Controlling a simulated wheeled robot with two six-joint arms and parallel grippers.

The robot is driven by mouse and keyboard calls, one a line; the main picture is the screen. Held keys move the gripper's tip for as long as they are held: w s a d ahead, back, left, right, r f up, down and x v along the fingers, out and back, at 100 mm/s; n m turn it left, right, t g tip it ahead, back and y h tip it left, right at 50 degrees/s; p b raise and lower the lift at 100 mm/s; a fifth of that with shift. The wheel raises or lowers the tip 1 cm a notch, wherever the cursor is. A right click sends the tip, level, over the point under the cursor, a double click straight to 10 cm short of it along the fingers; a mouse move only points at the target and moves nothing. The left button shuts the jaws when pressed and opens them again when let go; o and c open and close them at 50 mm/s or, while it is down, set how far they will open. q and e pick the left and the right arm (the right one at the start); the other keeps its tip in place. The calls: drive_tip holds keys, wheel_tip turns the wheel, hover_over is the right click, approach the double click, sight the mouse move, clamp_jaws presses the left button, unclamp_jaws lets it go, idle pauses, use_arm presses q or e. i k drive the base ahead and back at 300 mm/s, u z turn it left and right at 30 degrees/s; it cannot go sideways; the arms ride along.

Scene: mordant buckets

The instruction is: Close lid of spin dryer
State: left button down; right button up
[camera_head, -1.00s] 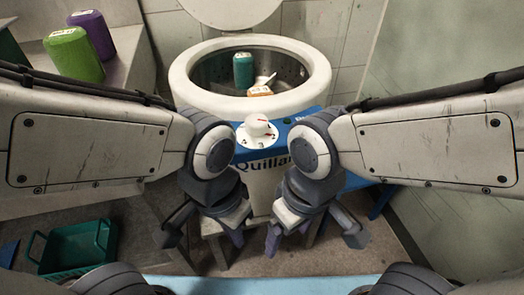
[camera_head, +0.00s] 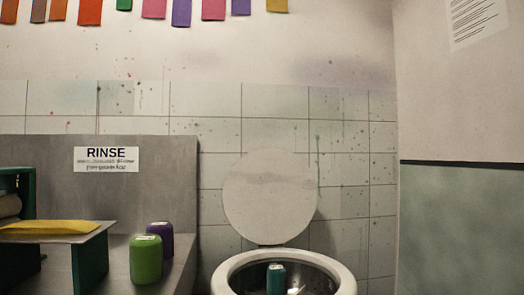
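The spin dryer (camera_head: 232,268) stands at the bottom of the head view, with only its white rim and the upper part of its opening in the picture. Its round pale lid (camera_head: 270,196) is open, standing upright at the back against the tiled wall. Inside the drum a teal cylinder (camera_head: 276,279) shows, with a small pale item beside it, cut off by the frame edge. Neither of my grippers is in view.
A grey counter (camera_head: 185,262) at the left holds a green cylinder (camera_head: 146,260) and a purple one (camera_head: 161,239). A yellow cloth (camera_head: 47,227) lies on a raised shelf further left.

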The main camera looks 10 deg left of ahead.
sight(270, 195)
drive_tip(key=k, duration=0.1)
drive_tip(key=z, duration=1.2)
drive_tip(key=i, duration=0.8)
drive_tip(key=u, duration=1.15)
